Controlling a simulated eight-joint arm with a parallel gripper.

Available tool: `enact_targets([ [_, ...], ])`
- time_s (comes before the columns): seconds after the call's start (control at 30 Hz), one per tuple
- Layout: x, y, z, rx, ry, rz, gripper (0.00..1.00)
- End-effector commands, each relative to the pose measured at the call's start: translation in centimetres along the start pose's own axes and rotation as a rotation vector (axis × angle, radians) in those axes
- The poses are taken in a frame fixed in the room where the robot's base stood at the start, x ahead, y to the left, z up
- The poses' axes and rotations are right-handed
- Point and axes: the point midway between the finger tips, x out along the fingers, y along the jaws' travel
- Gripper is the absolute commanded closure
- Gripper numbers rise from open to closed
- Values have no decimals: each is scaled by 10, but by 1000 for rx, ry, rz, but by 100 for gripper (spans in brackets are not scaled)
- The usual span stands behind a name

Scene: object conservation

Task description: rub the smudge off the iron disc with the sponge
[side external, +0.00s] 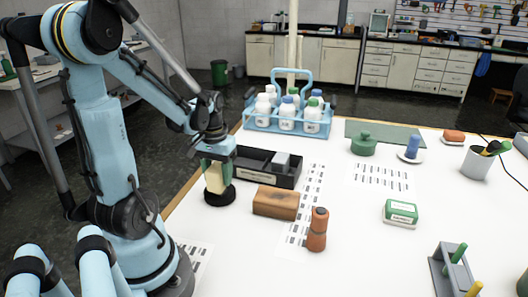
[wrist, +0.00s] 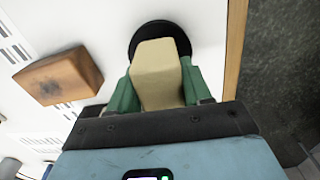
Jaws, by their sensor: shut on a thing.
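My gripper (side external: 215,163) is shut on a pale yellow sponge (side external: 216,178) and points down. The sponge stands upright between the green fingers, over the black iron disc (side external: 221,195) on the white table. In the side view the sponge's lower end appears to meet the disc's top. In the wrist view the sponge (wrist: 158,77) covers much of the disc (wrist: 160,30), and only the disc's dark far rim shows. The smudge on the disc is hidden or cannot be made out.
A wooden block (side external: 276,201) with a dark mark lies right of the disc, and an orange-brown bottle (side external: 317,230) stands further right. A black tray (side external: 262,168) and a blue bottle carrier (side external: 290,121) are behind. The table's left edge is close to the disc.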

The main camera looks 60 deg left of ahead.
Motion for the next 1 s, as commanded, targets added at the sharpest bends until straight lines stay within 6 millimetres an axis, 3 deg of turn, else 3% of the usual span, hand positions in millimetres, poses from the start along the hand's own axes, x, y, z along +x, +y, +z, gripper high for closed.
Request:
enact_targets([
  [1.0,11,0,0,0,0,0,76],
])
